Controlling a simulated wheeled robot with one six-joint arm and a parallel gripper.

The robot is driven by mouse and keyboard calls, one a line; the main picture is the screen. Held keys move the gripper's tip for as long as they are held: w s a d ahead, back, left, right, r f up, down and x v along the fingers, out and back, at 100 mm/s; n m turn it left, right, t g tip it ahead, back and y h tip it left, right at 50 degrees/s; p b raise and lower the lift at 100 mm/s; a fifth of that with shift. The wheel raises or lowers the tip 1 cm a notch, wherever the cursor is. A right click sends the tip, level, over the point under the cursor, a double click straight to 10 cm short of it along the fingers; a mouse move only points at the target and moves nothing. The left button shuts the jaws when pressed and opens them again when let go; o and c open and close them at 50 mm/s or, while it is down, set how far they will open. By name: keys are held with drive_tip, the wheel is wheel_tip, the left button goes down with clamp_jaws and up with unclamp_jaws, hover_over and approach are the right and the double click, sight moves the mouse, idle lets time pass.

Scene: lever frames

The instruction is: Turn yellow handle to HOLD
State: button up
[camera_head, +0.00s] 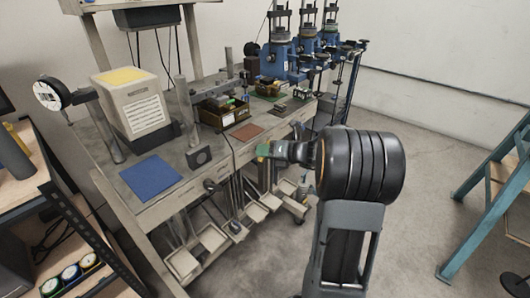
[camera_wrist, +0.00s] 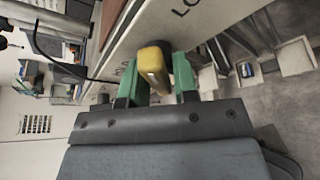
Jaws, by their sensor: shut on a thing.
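The yellow handle (camera_wrist: 154,66) shows in the wrist view, in front of the pale front panel of the bench (camera_wrist: 140,38). My gripper (camera_wrist: 161,76) has its green fingers on either side of the handle and is shut on it. Dark lettering on the panel beyond the handle is partly covered; "LO" reads at the top and a partial "OLD" reads left of the handle. In the head view my gripper (camera_head: 264,150) is at the bench's front edge, and I cannot make out the handle there. The handle's exact angle against the labels is unclear.
A blue mat (camera_head: 151,177), a brown mat (camera_head: 247,132) and a beige box with a yellow top (camera_head: 132,103) are on the bench. Several pale trays hang below the front edge. A shelf (camera_head: 22,160) stands at the left. Open floor (camera_head: 430,160) lies right of my arm.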

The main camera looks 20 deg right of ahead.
drive_tip(key=n+h+b, duration=0.1)
drive_tip(key=n+h, duration=0.1)
drive_tip(key=n, duration=0.1)
drive_tip(key=n+h+b, duration=0.1)
drive_tip(key=b, duration=0.1)
drive_tip(key=n+t+h+b, duration=0.1)
drive_tip(key=n+b, duration=0.1)
drive_tip(key=shift+f, duration=0.25)
drive_tip(key=n+h+b, duration=0.1)
drive_tip(key=n+b, duration=0.1)
drive_tip(key=b, duration=0.2)
drive_tip(key=n+t+h+b, duration=0.1)
drive_tip(key=n+b, duration=0.1)
drive_tip(key=b, duration=0.3)
drive_tip(key=shift+f+t+h, duration=0.1)
drive_tip(key=shift+t+h, duration=0.2)
drive_tip(key=n+b, duration=0.1)
drive_tip(key=b, duration=0.1)
drive_tip(key=n+b, duration=0.1)
drive_tip(key=b, duration=0.1)
drive_tip(key=shift+r+t+h, duration=0.25)
drive_tip(key=shift+t+h, duration=0.15)
drive_tip(key=shift+d+r+b, duration=0.1)
drive_tip(key=shift+b, duration=0.3)
drive_tip(key=o, duration=0.7)
